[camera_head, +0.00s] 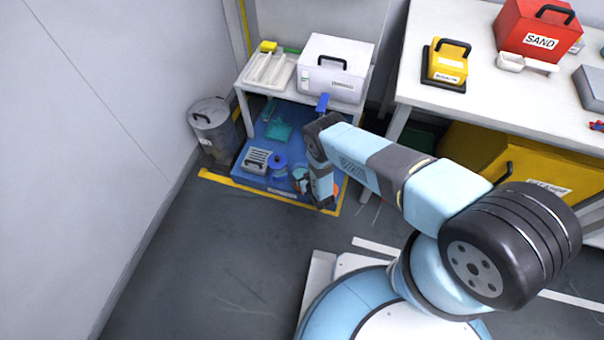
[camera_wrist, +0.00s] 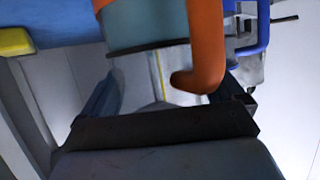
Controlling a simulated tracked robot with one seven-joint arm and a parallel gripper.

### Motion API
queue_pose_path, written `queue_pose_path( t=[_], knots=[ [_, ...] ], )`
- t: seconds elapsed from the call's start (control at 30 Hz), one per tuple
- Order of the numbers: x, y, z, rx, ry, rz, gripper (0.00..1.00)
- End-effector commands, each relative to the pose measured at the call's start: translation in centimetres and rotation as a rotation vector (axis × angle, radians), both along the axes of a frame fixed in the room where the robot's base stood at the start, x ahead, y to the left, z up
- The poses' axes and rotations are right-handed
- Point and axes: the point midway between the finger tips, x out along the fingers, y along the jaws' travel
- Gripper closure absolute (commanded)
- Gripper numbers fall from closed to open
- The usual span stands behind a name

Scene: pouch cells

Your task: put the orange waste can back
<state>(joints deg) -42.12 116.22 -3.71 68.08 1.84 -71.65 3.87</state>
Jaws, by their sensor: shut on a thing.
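In the wrist view, an orange curved part (camera_wrist: 206,45), which I take to be the handle of the orange waste can, hangs close in front of my gripper (camera_wrist: 175,88). A teal surface (camera_wrist: 146,22) lies behind it; I cannot tell if it is part of the can. My gripper is shut on the orange part, though the exact contact is hard to see. In the head view, my gripper (camera_head: 322,200) points down at the right front of the blue mat under the white bench. Only a small orange patch (camera_head: 336,188) shows beside it; my arm hides the rest.
The blue mat (camera_head: 235,166) holds a blue spool (camera_head: 277,163), a grey crate (camera_head: 256,161) and teal items. A grey bin (camera_head: 213,128) stands left. Bench legs and the white bench top (camera_head: 257,91) bound the space.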

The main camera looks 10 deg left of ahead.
Motion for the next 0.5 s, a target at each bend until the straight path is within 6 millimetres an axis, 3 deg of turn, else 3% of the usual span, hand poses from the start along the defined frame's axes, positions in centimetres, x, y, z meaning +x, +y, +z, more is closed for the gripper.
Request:
queue_pose_path(
  t=[0.17,0.2,0.5],
  knots=[
    [0.01,0.02,-0.12,0.001,-0.001,0.0,0.88],
    [-0.02,-0.01,-0.19,0.0,0.0,0.0,0.04],
    [-0.03,0.05,-0.05,0.0,0.0,0.001,0.0]
  ],
)
